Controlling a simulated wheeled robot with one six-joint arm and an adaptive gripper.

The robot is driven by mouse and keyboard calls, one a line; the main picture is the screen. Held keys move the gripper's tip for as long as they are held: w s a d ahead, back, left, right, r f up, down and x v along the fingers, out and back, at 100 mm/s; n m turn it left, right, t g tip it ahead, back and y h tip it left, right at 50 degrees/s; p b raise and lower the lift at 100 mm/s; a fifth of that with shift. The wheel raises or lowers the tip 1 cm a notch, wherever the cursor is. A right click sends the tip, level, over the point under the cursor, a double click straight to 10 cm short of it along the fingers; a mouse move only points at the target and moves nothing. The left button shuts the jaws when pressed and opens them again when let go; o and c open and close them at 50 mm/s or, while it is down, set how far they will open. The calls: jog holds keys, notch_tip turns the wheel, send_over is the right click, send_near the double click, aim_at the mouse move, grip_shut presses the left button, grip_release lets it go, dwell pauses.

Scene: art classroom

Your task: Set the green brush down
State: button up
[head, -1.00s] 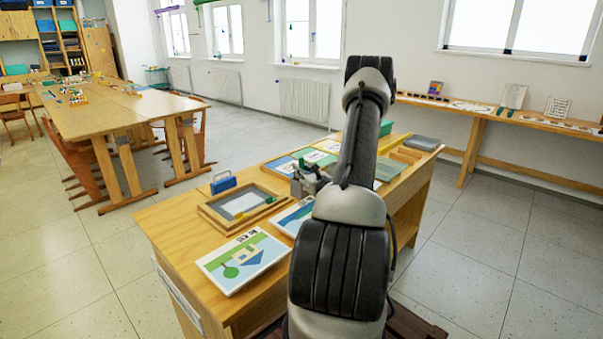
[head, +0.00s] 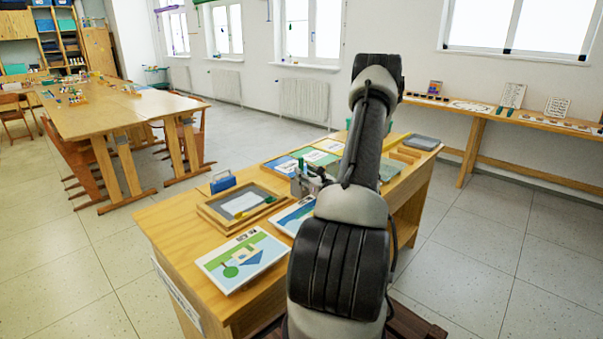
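My gripper (head: 304,185) is over the wooden desk (head: 172,222), just right of the wooden frame, partly hidden by my arm. A small upright green piece (head: 301,164), which looks like the green brush, stands up at the fingers. The gripper appears shut on it, though the fingers are small in view. Its lower end is hidden, so I cannot tell whether it touches the desk or a picture.
Nearby are a blue block (head: 223,183), a house picture (head: 243,260) and a grey tray (head: 421,142). My arm hides the desk's middle.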

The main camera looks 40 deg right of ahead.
jog(key=s, duration=0.2)
jog(key=s+a, duration=0.1)
jog(key=s, duration=0.5)
jog(key=shift+a, duration=0.25)
jog(key=shift+s+a+r, duration=0.15)
jog(key=shift+a, duration=0.15)
jog(key=w+a+r+n+y, duration=0.2)
jog(key=a+r+n+y, duration=0.2)
jog(key=a, duration=0.3)
jog(key=w+a+r+n+y, duration=0.1)
jog(key=a+r+n+y, duration=0.3)
jog(key=a+y, duration=0.15)
jog(key=s+a+r+n+g+y, duration=0.3)
jog(key=a+n+g, duration=0.25)
jog(key=a, duration=0.45)
jog(key=s+a+r+n+g+y, duration=0.2)
jog(key=s+a+r+n+g, duration=0.3)
jog(key=a, duration=0.4)
jog(key=s+a+n+g+h, duration=0.4)
jog(key=s+a+n+g, duration=0.15)
jog(key=s+n, duration=0.45)
jog(key=s+d+r+n+t+h, duration=0.2)
jog(key=s+d+r+n+h, duration=0.2)
jog(key=d+r+n+h, duration=0.3)
jog(key=n, duration=0.2)
jog(key=shift+s+d+r+n+t, duration=0.15)
jog(key=shift+d+n+t, duration=0.1)
jog(key=shift+n+t, duration=0.15)
